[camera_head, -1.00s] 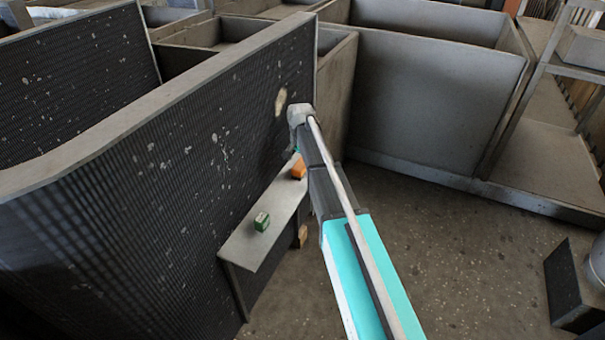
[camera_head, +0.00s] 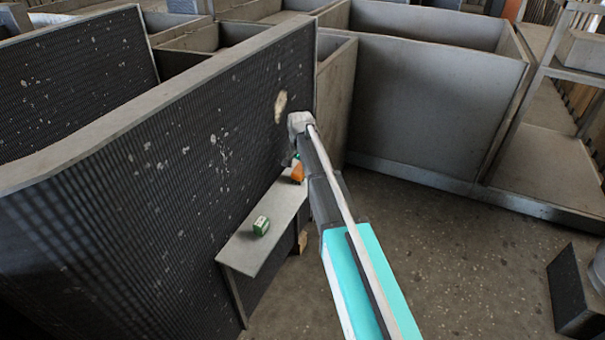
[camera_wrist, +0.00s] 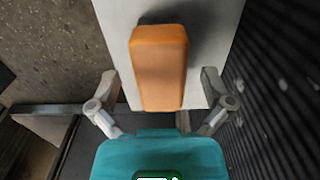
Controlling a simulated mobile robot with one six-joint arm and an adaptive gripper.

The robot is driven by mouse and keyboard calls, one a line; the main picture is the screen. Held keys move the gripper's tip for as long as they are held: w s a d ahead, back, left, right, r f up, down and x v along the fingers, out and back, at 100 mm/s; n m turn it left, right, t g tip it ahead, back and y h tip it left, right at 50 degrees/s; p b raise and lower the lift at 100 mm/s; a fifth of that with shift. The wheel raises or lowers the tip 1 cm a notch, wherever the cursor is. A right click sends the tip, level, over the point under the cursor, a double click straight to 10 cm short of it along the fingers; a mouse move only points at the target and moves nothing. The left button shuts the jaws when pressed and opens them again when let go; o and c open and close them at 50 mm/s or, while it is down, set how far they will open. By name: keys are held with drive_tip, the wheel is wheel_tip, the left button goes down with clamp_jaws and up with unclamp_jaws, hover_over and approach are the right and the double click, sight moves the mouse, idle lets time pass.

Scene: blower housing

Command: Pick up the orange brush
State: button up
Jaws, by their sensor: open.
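The orange brush (camera_head: 298,173) lies on a narrow grey shelf (camera_head: 240,250) against the dark ribbed panel, partly hidden by my arm in the head view. In the wrist view the orange brush (camera_wrist: 159,68) shows as a rounded orange block on the pale shelf (camera_wrist: 215,22). My gripper (camera_wrist: 160,85) is open, with one finger on each side of the brush's near end. Gaps show between the fingers and the brush, and it is not held. In the head view my gripper is mostly hidden behind my arm.
A small green box (camera_head: 261,225) sits nearer on the same shelf. The ribbed panel (camera_head: 190,150) rises close along the shelf's left side. Open floor (camera_head: 450,250) lies to the right. Grey bins (camera_head: 430,100) stand behind.

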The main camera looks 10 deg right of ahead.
drive_tip(key=shift+f, duration=0.25)
idle(0.5)
drive_tip(key=c, duration=1.3)
drive_tip(key=shift+r, duration=0.2)
wheel_tip(320, 180, up, 2)
drive_tip(key=shift+r+p, duration=0.1)
drive_tip(key=shift+p, duration=0.95)
drive_tip(key=s+r+p, duration=0.3)
drive_tip(key=s, duration=0.1)
drive_tip(key=s+r+p, duration=0.4)
drive_tip(key=s, duration=0.1)
drive_tip(key=s+r+p, duration=0.4)
drive_tip(key=s, duration=0.1)
drive_tip(key=shift+d, duration=0.1)
